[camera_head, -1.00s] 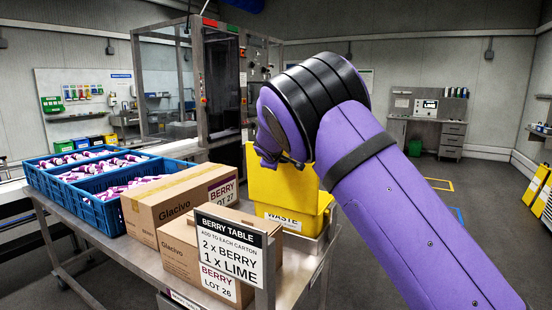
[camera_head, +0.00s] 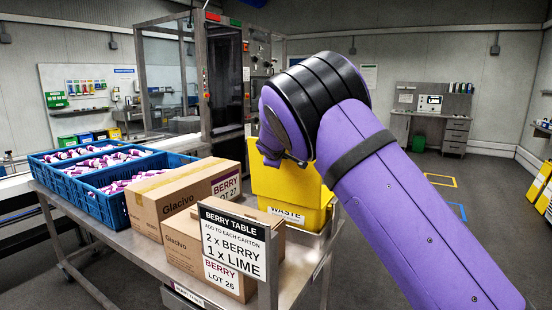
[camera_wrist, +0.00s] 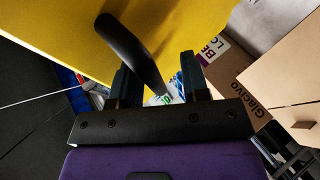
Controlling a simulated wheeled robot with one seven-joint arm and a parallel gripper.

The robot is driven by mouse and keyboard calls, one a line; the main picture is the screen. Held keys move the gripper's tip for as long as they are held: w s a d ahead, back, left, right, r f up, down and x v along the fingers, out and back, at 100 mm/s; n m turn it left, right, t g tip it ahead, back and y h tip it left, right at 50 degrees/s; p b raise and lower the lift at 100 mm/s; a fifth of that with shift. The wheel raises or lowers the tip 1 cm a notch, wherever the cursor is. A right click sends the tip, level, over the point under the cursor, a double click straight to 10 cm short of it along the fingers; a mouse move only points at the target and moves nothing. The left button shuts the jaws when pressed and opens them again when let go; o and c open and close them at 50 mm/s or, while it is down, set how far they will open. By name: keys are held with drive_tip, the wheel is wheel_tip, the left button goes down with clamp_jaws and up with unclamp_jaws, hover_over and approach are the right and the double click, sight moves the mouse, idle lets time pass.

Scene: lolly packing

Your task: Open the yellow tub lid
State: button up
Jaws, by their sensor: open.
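The yellow tub (camera_head: 322,218), labelled WASTE, stands at the right end of the table in the head view. Its yellow lid (camera_head: 285,185) looks raised, a steep panel above the tub; its hinge is hidden. In the wrist view the yellow panel (camera_wrist: 210,22) fills the top, and a curved black handle (camera_wrist: 128,45) stands out from it. My gripper (camera_wrist: 158,66) is open, with the handle's lower end between its fingers. I cannot tell whether the fingers touch the handle. In the head view my wrist is against or just above the lid's top, with the fingers mostly hidden.
Two cartons (camera_head: 185,197) and a BERRY TABLE sign (camera_head: 233,242) stand left of the tub. Blue crates (camera_head: 98,208) with purple-and-white packs stand farther left. A machine cabinet (camera_head: 222,75) rises behind. The floor to the right is fairly clear.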

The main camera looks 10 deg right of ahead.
drive_tip(key=shift+r, duration=0.1)
drive_tip(key=v, duration=1)
drive_tip(key=shift+s, duration=0.35)
drive_tip(key=shift+a+r, duration=0.1)
